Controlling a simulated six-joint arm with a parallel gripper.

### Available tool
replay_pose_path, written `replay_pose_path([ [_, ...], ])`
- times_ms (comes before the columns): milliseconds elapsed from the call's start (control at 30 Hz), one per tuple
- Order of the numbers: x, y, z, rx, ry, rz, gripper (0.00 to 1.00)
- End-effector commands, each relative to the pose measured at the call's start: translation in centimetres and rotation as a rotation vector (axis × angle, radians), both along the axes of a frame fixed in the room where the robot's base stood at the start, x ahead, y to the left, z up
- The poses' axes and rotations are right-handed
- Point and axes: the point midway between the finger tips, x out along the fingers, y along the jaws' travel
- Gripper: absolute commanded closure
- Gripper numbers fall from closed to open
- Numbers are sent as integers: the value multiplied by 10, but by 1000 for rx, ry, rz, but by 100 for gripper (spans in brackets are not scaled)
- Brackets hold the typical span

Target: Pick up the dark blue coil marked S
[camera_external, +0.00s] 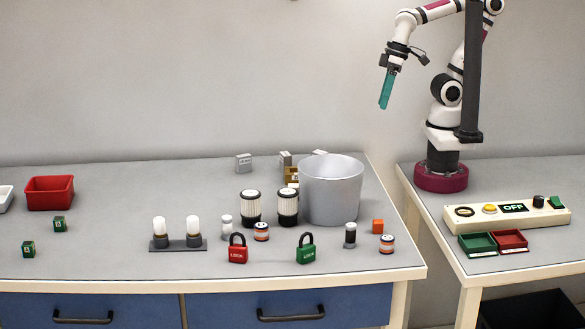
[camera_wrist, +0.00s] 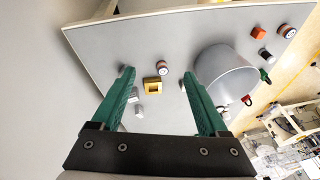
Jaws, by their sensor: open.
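I cannot make out a dark blue coil or a letter S. A small round coil-like part (camera_wrist: 162,67) lies beyond the fingers near a yellow block (camera_wrist: 154,87); its marking is too small to read. Two orange-banded coils stand at the front, one by the red padlock (camera_external: 261,231) and one near the table's right corner (camera_external: 387,244).
A large grey bucket (camera_external: 331,190) stands at the table's back right and hides what is behind it. Black-and-white cylinders (camera_external: 251,207), a red padlock (camera_external: 238,249), a green padlock (camera_external: 306,248) and an orange cube (camera_external: 377,226) stand around. A control box (camera_external: 507,212) sits on the right table.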

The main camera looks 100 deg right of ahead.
Motion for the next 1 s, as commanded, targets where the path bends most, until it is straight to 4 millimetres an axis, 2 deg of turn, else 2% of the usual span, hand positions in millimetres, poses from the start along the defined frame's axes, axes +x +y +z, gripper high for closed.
replay_pose_path([
  [33, 18, 12, 4, -83, -43, 181, 23],
  [100, 36, 27, 0, -227, -45, 443, 23],
  [167, 46, 43, -10, -365, -18, 678, 23],
  [267, 60, 77, -31, -636, 49, 1098, 23],
  [367, 71, 135, -57, -991, 84, 1579, 23],
  [433, 66, 197, -78, -1306, 61, 1933, 23],
  [467, 59, 226, -88, -1449, 36, 2073, 23],
  [500, 44, 264, -102, -1640, -10, 2235, 23],
  [567, 14, 314, -122, -1907, -99, 2420, 23],
  [600, -8, 340, -134, 1927, 152, -2343, 23],
  [700, -47, 376, -153, 1846, 228, -2081, 23],
  [767, -56, 385, -159, 1826, 247, -2013, 23],
  [867, -44, 392, -168, 1821, 252, -1990, 23],
  [1000, -6, 401, -183, 1823, 248, -1996, 23],
])
